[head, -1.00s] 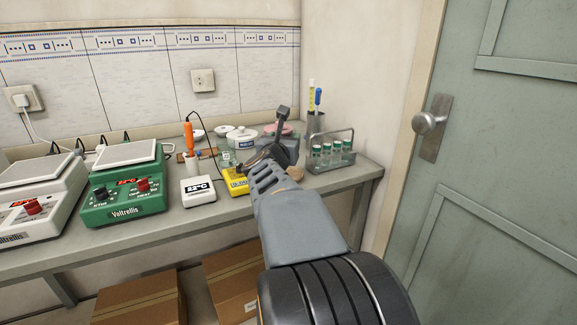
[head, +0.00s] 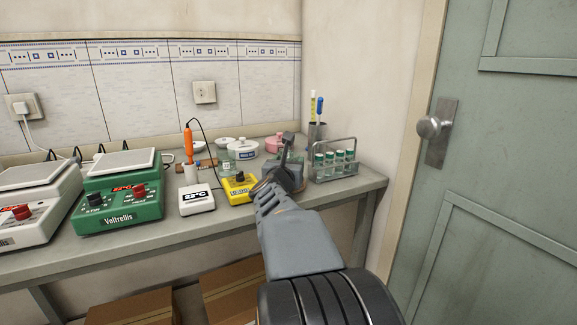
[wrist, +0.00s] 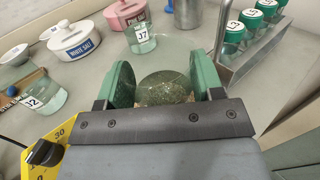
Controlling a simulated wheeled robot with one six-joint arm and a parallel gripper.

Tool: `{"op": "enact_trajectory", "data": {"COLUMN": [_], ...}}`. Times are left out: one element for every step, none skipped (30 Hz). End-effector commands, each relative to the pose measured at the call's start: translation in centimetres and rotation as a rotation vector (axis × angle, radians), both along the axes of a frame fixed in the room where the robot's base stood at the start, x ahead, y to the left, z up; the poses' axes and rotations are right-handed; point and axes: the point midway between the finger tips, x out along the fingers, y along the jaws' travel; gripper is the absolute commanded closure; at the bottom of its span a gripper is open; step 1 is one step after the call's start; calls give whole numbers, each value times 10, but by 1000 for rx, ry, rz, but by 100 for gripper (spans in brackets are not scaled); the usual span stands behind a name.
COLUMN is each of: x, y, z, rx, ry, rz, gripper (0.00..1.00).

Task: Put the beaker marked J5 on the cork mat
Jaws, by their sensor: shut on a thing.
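My gripper (head: 290,178) is low over the right part of the bench. In the wrist view its two green-sided fingers (wrist: 167,84) are shut on a round, clear, green-tinted vessel, apparently a beaker (wrist: 165,88), seen from above. Its marking is hidden, so I cannot read J5. A speckled brown surface shows through and just below it, perhaps the cork mat; whether the vessel touches it I cannot tell. Another beaker marked J7 (wrist: 141,40) stands beyond the fingers. A beaker that seems marked J2 (wrist: 43,94) stands at the left.
A rack of green-capped vials (head: 334,166) stands close on the right, before the wall. A yellow device with a dial (head: 238,188) is close on the left. A white salt jar (wrist: 74,40) and a pink jar (wrist: 125,13) stand behind.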

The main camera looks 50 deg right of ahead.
Motion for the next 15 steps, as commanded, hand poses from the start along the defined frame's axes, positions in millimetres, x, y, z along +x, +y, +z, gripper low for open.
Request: {"op": "enact_trajectory", "data": {"x": [0, 0, 0, 0, 0, 0, 0, 0, 0, 0, 0, 0, 0, 0, 0], "y": [0, 0, 0, 0, 0, 0, 0, 0, 0, 0, 0, 0, 0, 0, 0], "z": [-1, -2, -3, -4, -4, -3, -2, -2, -3, -3, -3, -3, -3, -3, -3], "rx": [0, 0, 0, 0, 1, 1, 1, 1, 1, 1, 1, 0, 0, 0, 0], "ry": [-1, -1, -1, -1, -1, -1, -1, -1, -1, -1, -1, 0, 0, 0, 0], "rz": [0, 0, 0, 0, 0, 0, 0, 0, 0, 0, 0, 0, 0, 0, 0], "gripper": [66, 66, 66, 66, 38, 34, 31, 29, 25, 22, 19, 15, 13, 13, 13]}}
